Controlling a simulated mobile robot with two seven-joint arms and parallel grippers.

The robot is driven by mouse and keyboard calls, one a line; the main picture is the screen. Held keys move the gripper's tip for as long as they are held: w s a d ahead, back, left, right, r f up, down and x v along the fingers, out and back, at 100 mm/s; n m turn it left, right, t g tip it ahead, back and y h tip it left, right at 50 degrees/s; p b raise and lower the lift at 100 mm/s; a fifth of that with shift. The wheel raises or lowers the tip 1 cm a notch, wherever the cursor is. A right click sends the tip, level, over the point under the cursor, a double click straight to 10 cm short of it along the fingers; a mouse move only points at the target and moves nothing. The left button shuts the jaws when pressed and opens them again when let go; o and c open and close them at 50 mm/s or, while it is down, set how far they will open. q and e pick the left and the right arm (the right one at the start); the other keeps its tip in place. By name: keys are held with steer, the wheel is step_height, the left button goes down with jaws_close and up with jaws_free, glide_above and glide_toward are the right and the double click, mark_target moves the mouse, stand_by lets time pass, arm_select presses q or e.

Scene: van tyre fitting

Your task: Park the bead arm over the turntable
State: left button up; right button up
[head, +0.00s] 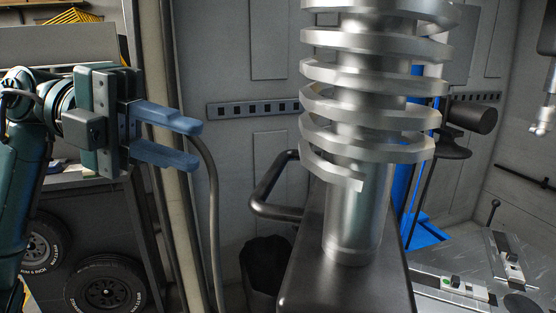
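The bead arm shows as a dark block (345,285) in the lower middle, with a bright upright shaft (352,225) on it. A thick metal coil spring (365,130) winds around the shaft. A black bent handle (262,190) sticks out from the block's left side. The turntable (440,292) shows partly at the lower right, with clamp jaws (510,262) on it; the block stands to its left in the picture. My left gripper (199,145) is at the left, its blue fingers apart with nothing between them, clear of the handle. My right gripper is not in view.
A grey hose (212,210) hangs just beyond my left fingers. Tyres (105,285) stand under a bench at the lower left. A dark bin (265,265) is behind the block. A blue post (400,190) and black cylinder (470,117) are at the right.

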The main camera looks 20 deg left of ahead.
mark_target(275, 166)
arm_select(q)
steer(key=p+x, duration=0.1)
steer(key=x, duration=0.9)
steer(key=shift+d, duration=0.35)
steer(key=shift+c, duration=0.6)
jaws_close()
